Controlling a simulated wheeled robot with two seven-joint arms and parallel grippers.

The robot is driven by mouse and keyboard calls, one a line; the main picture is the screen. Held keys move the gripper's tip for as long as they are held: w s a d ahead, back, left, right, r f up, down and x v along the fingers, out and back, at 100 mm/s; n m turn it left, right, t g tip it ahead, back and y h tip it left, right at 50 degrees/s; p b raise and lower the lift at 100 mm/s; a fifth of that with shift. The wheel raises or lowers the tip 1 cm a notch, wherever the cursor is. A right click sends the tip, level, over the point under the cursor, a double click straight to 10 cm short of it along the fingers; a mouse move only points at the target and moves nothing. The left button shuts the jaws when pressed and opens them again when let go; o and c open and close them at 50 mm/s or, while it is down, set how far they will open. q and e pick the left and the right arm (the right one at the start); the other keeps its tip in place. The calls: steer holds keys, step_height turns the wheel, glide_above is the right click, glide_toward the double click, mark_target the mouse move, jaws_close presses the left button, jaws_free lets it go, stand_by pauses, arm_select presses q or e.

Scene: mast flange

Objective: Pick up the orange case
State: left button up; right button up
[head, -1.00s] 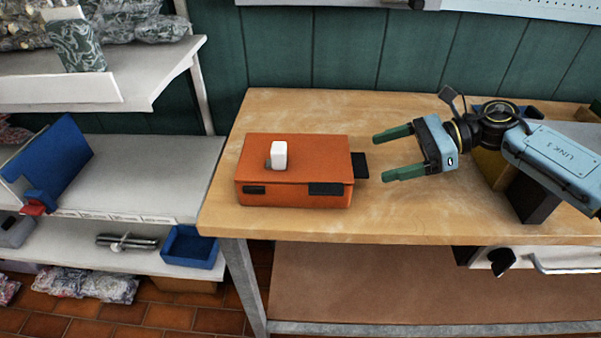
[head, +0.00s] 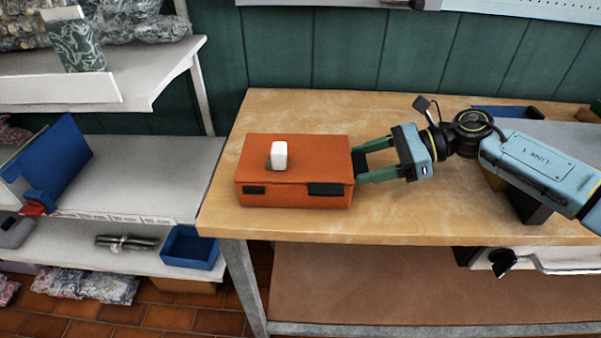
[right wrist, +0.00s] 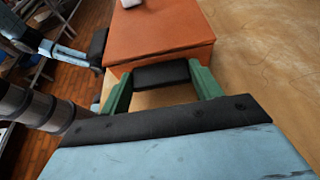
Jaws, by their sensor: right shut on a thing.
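The orange case (head: 300,185) lies flat on the wooden workbench, with a small white block (head: 279,155) on its lid and dark latches on its front. It also shows in the right wrist view (right wrist: 160,35). A black handle (right wrist: 162,75) sticks out of its right end. My right gripper (head: 357,165) comes in from the right. Its green fingers are on either side of the black handle and shut on it, with the tips at the case's end. The case rests on the bench. My left gripper is not in the head view.
The workbench (head: 230,215) is clear in front of and behind the case. A blue tray (head: 505,111) and a grey surface lie at the back right, behind my right arm. Shelves with a blue bin (head: 190,247) stand at the left.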

steer(key=shift+r, duration=0.2)
